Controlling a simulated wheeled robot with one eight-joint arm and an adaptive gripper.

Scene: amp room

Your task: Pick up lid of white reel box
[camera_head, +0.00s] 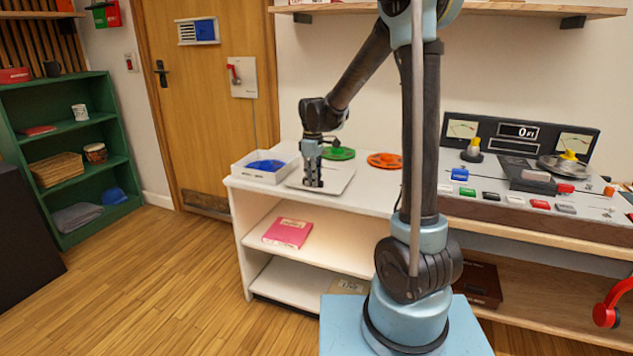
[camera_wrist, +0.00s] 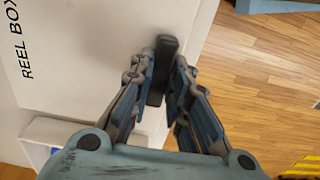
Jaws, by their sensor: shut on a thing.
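The white reel box (camera_head: 264,168) stands open on the left end of the white counter with a blue reel (camera_head: 265,164) in it. Its flat white lid (camera_head: 340,178) is to the right of the box. In the wrist view the lid (camera_wrist: 85,45) bears the words "REEL BOX" and a dark upright handle (camera_wrist: 166,50). My gripper (camera_head: 314,183) points down over the lid. In the wrist view my gripper (camera_wrist: 163,88) is shut on the handle. I cannot tell whether the lid touches the counter.
A green reel (camera_head: 340,153) and an orange reel (camera_head: 385,160) lie behind the lid on the counter (camera_head: 375,200). A mixing console (camera_head: 530,170) stands to the right. A pink box (camera_head: 287,232) lies on the shelf below. The wooden floor at left is clear.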

